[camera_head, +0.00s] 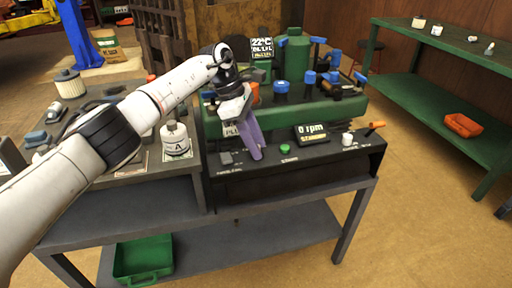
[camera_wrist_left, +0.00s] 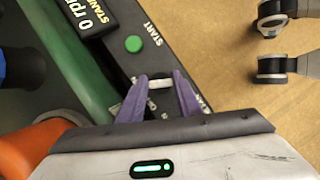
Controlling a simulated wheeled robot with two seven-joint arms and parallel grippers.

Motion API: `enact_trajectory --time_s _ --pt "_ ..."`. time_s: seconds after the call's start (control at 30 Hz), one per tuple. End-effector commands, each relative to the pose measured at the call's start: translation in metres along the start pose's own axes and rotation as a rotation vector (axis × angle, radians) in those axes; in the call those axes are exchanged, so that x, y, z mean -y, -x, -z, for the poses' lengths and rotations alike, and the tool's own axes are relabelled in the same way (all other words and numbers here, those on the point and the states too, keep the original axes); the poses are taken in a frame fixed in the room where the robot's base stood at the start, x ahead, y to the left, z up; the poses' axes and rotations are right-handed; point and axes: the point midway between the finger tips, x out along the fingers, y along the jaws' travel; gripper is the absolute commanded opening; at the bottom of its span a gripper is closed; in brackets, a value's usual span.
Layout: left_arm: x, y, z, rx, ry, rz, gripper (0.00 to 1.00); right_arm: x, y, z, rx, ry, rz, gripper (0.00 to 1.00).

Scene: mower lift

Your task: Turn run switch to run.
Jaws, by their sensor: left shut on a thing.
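My left gripper (camera_head: 257,152) reaches down over the dark front panel (camera_head: 300,168) of the bench, left of the green start button (camera_head: 285,148). In the left wrist view, its two purple fingers (camera_wrist_left: 161,80) stand on either side of a small pale bar, which looks like the run switch (camera_wrist_left: 160,84). The gripper is shut on this switch. The fingers cover part of the lettering beside it, so I cannot read which position it is in. The green start button also shows in the left wrist view (camera_wrist_left: 133,44). My right gripper is not seen.
A display (camera_head: 312,134) reading 0 rpm and standby stands behind the button. A white knob (camera_head: 348,139) and an orange-handled lever (camera_head: 375,126) are at the panel's right. Green machinery with blue caps (camera_head: 282,87) rises behind.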

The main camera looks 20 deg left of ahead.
Motion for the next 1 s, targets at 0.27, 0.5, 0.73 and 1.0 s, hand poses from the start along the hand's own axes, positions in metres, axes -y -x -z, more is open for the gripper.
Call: enact_trajectory --time_s 0.27,0.5,0.73,1.0 --pt "-0.0008 0.0005 0.0005 -0.002 -0.055 0.021 0.09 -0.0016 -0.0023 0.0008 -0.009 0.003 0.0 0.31" --pt "-0.0007 0.001 0.0006 -0.003 -0.063 0.023 0.09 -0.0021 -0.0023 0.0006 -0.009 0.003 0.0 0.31" --pt "-0.0008 0.001 0.0006 -0.003 -0.063 0.023 0.4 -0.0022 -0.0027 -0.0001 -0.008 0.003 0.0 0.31" --pt "-0.0007 0.0005 0.0003 -0.002 -0.062 0.023 0.5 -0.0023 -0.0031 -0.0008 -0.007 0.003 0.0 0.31"
